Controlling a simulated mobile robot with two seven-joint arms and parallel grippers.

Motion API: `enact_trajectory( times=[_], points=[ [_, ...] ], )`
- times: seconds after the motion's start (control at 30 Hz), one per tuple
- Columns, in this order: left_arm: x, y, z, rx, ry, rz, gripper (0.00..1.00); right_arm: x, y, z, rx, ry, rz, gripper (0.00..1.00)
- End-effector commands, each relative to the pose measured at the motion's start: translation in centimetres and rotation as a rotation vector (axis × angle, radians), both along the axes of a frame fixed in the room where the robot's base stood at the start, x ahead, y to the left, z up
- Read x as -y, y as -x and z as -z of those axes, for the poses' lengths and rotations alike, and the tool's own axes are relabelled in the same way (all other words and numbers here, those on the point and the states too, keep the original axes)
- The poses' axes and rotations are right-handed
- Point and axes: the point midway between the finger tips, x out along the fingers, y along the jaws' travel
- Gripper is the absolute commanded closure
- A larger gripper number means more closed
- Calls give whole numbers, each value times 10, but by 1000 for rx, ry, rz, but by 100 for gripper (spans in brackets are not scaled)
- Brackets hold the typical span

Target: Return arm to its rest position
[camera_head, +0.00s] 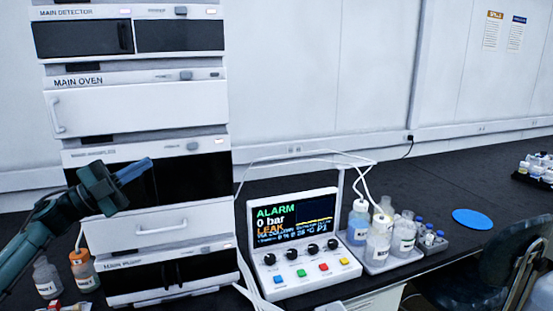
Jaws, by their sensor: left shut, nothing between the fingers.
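My left gripper (134,170) is in the head view at the left, at the end of my dark teal arm, which comes in from the lower left. Its blue fingers are together with nothing between them. It is raised in front of the chromatography stack (140,110), over the dark panel below the main oven. I cannot tell whether it touches the stack. My right gripper is not in view.
A control panel (298,250) showing "ALARM", "0 bar" and "LEAK" stands right of the stack. Several bottles (378,245) stand beside it, with tubing above. Two bottles (83,270) (46,277) stand left of the stack. A blue disc (472,219) lies on the dark bench. A chair (510,262) is at the right.

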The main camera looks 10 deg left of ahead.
Motion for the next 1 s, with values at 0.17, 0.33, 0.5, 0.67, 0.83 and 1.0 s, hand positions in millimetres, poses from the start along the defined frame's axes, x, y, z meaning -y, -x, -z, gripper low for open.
enact_trajectory(
  times=[0.17,0.33,0.5,0.67,0.83,1.0],
  points=[
    [48,-19,81,-182,226,-203,100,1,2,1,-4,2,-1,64],
    [80,-4,163,-438,399,-426,100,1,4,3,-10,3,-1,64],
    [111,48,247,-770,516,-646,100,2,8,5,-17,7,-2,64],
    [141,123,309,-1116,559,-819,100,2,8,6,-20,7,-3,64],
    [163,189,338,-1379,553,-919,100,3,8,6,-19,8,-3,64],
    [180,240,350,-1571,532,-976,100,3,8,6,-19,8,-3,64]
  ],
)
